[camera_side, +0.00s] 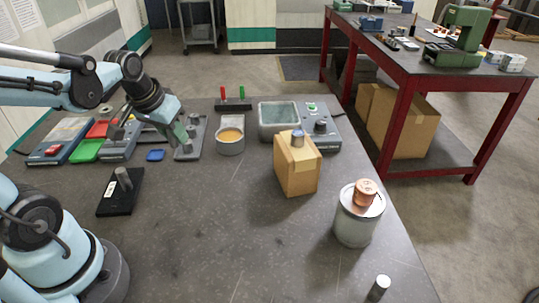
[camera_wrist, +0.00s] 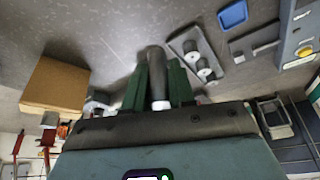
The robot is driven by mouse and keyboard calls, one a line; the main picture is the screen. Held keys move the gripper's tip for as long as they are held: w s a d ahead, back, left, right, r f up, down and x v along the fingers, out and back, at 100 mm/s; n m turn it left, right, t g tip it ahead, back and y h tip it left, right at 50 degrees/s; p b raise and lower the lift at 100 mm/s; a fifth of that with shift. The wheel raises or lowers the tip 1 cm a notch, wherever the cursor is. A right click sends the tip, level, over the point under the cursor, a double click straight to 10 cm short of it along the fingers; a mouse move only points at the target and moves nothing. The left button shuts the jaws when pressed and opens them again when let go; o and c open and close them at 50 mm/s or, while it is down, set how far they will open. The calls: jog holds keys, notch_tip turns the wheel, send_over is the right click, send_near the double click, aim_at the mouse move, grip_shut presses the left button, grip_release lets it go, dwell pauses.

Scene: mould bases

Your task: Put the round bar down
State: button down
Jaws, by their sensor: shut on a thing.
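My gripper (camera_side: 185,143) is at the far left part of the bench in the side view, in front of or over a grey plate with posts (camera_side: 195,128). In the wrist view its dark green fingers (camera_wrist: 156,85) are shut on a dark round bar (camera_wrist: 155,62) with a pale near end. The bar points away from the wrist, between the fingers. In the side view I cannot make out the bar clearly. The grey plate (camera_wrist: 190,46) is just right of the fingers in the wrist view. I cannot tell whether the bar touches anything.
A black block with a grey post (camera_side: 118,205) lies nearer the front. The bench's middle front is clear.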

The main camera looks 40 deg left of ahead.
aim_at(122, 191)
jog(key=s+a+f+n+g+y, duration=0.2)
jog(key=s+a+n, duration=0.6)
jog(key=s+a, duration=0.4)
jog(key=shift+s+d+f, duration=0.1)
jog(key=shift+f, duration=1.65)
jog(key=shift+s+d+f, duration=0.1)
jog(key=shift+f, duration=1.65)
jog(key=shift+f, duration=0.15)
jog(key=c, duration=0.9)
grip_release()
jog(key=shift+c, duration=0.2)
